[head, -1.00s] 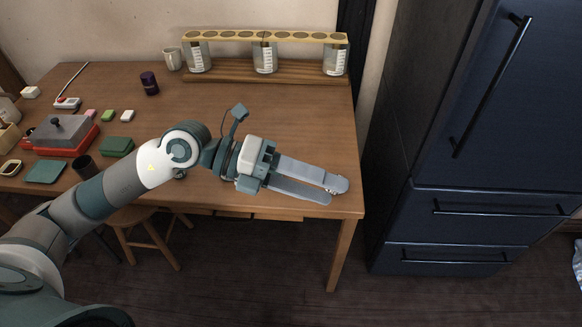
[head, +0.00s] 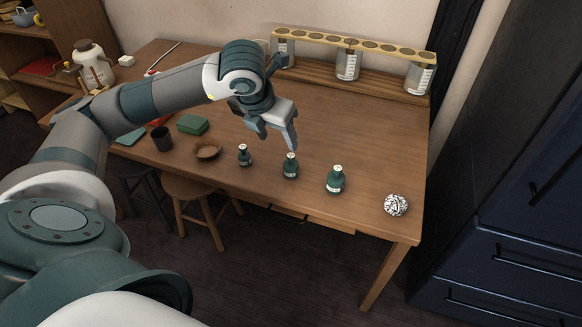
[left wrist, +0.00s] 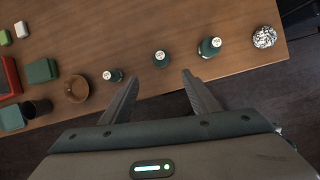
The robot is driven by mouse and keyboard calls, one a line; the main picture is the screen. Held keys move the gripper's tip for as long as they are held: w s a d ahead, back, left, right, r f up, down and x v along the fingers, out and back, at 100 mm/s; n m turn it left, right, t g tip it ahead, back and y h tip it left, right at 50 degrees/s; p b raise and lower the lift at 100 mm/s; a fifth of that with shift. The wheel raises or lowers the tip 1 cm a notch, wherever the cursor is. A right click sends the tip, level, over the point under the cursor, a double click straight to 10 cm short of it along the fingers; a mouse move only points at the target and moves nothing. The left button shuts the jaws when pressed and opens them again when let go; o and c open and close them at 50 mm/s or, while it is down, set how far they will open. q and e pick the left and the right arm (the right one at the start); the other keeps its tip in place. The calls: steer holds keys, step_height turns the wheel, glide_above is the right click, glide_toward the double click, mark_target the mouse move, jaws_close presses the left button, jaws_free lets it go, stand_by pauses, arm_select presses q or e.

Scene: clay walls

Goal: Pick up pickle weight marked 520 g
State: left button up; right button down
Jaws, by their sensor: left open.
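Three dark green bottle-shaped weights with pale tops stand upright in a row near the table's front edge: a small one (head: 244,155), a middle one (head: 291,166) and a larger one (head: 336,180). Their labels are too small to read, so I cannot tell which is marked 520 g. In the left wrist view the small one (left wrist: 112,76), the middle one (left wrist: 161,58) and the larger one (left wrist: 210,47) show beyond the fingers. My left gripper (head: 279,138) is open and empty, pointing down above the table behind the weights. In its wrist view the middle weight appears between the fingertips (left wrist: 160,80).
A black-and-white ball (head: 396,205) lies right of the weights. A brown bowl (head: 207,149), dark cup (head: 162,139) and green block (head: 193,124) stand left. A rack with glass jars (head: 347,65) is at the back. Dark blue cabinets (head: 520,200) stand right of the table (head: 375,145).

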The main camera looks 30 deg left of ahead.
mark_target(290, 164)
arm_select(q)
steer(key=shift+f, duration=0.1)
steer(key=p+x, duration=0.2)
steer(key=x, duration=1)
steer(key=shift+f, duration=0.1)
arm_select(e)
steer(key=shift+w+a+r+t+y, duration=0.3)
steer(key=shift+w+a+r+t, duration=0.4)
steer(key=shift+w+a, duration=0.2)
steer(key=shift+a+r, duration=0.1)
arm_select(q)
steer(key=shift+w+f+p, duration=0.1)
steer(key=shift+f+p, duration=0.2)
steer(key=shift+w+d+f, duration=0.1)
steer(key=shift+w+f, duration=0.05)
steer(key=shift+f, duration=0.2)
steer(key=shift+p+x, duration=0.6)
steer(key=shift+x, duration=1.3)
arm_select(e)
steer(key=shift+w+a+r+t+y, duration=0.3)
steer(key=shift+w+a+r+t, duration=0.15)
steer(key=shift+a+r+t, duration=0.3)
arm_select(q)
jaws_close()
